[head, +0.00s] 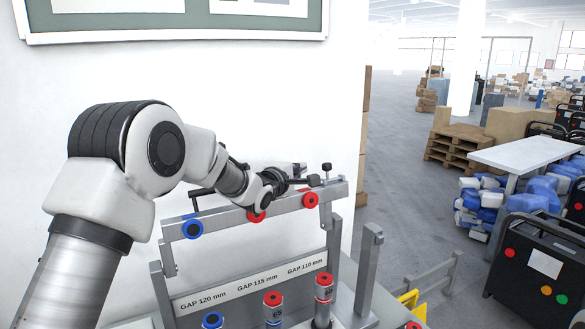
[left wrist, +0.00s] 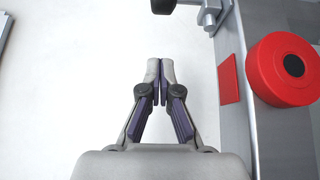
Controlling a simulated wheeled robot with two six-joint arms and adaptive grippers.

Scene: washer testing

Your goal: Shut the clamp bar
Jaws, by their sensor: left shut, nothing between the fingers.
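The clamp bar (head: 260,212) is a silver bar with one blue and two red round rollers along its front. It stands raised above the gap-label strip (head: 250,282) of the metal test frame. My left gripper (head: 300,169) is behind the top of the bar, near its right end, with its fingers shut and empty. In the left wrist view the closed fingertips (left wrist: 160,66) point along a white surface. There, a metal bar with a red roller (left wrist: 286,69) is at the right, apart from the fingers. My right gripper is not in view.
A black knob (head: 326,167) sticks up at the bar's right end. Washer-topped posts (head: 273,299) stand below the bar. An upright metal post (head: 368,270) is to the right. The white wall (head: 300,100) is close behind the frame.

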